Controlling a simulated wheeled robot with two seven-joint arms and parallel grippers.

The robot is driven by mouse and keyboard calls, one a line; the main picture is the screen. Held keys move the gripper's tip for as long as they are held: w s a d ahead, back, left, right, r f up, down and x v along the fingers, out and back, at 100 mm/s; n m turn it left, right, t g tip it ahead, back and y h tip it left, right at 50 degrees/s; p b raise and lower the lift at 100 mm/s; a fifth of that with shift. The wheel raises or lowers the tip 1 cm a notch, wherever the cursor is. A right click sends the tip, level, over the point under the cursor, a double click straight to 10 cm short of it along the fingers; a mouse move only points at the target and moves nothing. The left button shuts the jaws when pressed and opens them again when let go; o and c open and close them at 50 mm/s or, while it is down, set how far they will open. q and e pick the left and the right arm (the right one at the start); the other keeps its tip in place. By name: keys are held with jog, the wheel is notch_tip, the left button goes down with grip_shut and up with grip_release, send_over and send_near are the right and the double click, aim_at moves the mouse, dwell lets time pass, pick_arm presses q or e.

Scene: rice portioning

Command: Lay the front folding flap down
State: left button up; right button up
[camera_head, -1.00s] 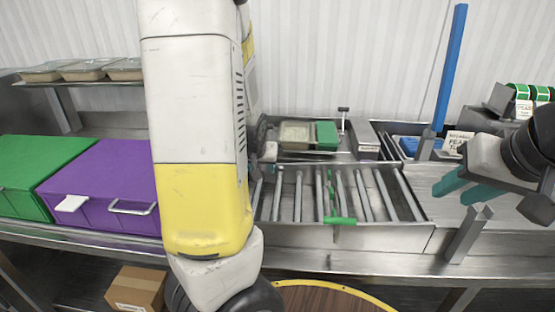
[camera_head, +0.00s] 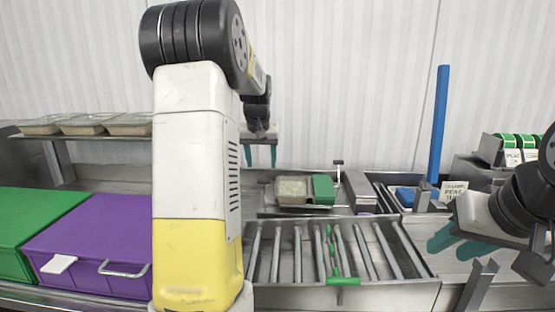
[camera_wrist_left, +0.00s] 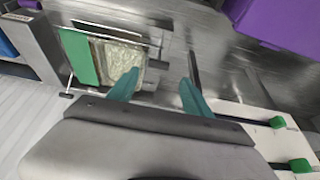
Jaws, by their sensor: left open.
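A clear-topped tray of pale contents (camera_head: 293,189) sits in a metal station at the back centre, with a green panel (camera_head: 323,188) at its right side. The wrist view also shows the tray (camera_wrist_left: 119,62) and the green panel (camera_wrist_left: 79,57). I cannot tell which part is the front folding flap. My left gripper (camera_head: 260,156) is open and empty, fingers down, above and left of the tray; it also shows in the left wrist view (camera_wrist_left: 161,84). My right gripper (camera_head: 452,244) is open and empty at the right, above the metal counter.
A roller section (camera_head: 345,296) with a green handle (camera_head: 343,281) lies in front of the station. A purple box (camera_head: 95,245) and a green box (camera_head: 35,222) stand left. A blue post (camera_head: 439,125) rises at right. Several trays (camera_head: 85,124) sit on the left shelf.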

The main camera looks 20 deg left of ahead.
aim_at(263, 183)
pick_arm(q)
jog(key=x, duration=0.8)
jog(key=shift+w+d+f, duration=0.1)
jog(key=shift+w+f, duration=0.1)
jog(key=shift+w, duration=0.05)
jog(key=shift+c, duration=0.5)
jog(key=shift+c, duration=0.7)
jog(key=shift+s+d+f, duration=0.15)
jog(key=shift+s+f, duration=0.05)
jog(key=shift+s, duration=0.4)
jog(key=shift+s+d+f, duration=0.15)
jog(key=shift+s+f, duration=0.05)
jog(key=shift+s, duration=0.4)
jog(key=shift+s+d+f, duration=0.2)
jog(key=shift+s+f, duration=0.4)
jog(key=shift+s, duration=0.3)
jog(key=shift+o, duration=1.2)
jog(key=v, duration=0.7)
